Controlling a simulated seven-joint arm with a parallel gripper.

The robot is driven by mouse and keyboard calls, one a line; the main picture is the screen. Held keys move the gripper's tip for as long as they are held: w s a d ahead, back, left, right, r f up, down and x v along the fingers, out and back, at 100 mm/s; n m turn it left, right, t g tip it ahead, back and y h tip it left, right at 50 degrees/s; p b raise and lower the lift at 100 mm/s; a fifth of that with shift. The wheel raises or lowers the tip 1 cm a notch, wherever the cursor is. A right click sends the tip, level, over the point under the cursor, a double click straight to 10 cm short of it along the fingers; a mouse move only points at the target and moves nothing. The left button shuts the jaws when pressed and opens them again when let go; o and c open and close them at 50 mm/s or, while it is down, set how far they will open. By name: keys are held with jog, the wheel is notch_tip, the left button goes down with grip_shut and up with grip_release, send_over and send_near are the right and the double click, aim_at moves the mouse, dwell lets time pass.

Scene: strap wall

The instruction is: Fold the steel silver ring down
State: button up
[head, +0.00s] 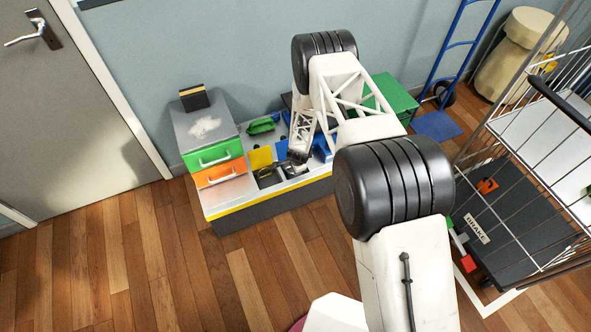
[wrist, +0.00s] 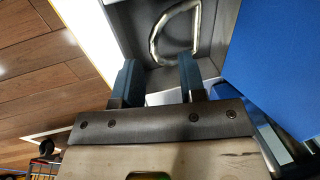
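The steel silver ring (wrist: 153,43) shows at the top of the wrist view. It is a D-shaped loop in a grey recess, its curved side to the left. I cannot tell how far it is tilted. My gripper (wrist: 157,65) is open, with two blue-grey fingers apart and nothing visible between them. The ring appears just beyond the fingertips, mostly between their lines; I cannot tell whether they touch. In the head view my gripper (head: 297,158) is low over the bench, and I cannot make out the ring there.
A blue panel (wrist: 275,60) stands close on the right in the wrist view. In the head view, the bench (head: 235,208) bears a yellow plate (head: 260,158), a green handle (head: 262,126) and a drawer unit (head: 220,155) to the left. A wire cart (head: 520,150) stands at right.

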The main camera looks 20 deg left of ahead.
notch_tip(320, 180, up, 6)
jog(key=d, duration=0.1)
jog(key=shift+s, duration=0.45)
jog(key=shift+r, duration=0.15)
dwell(0.3)
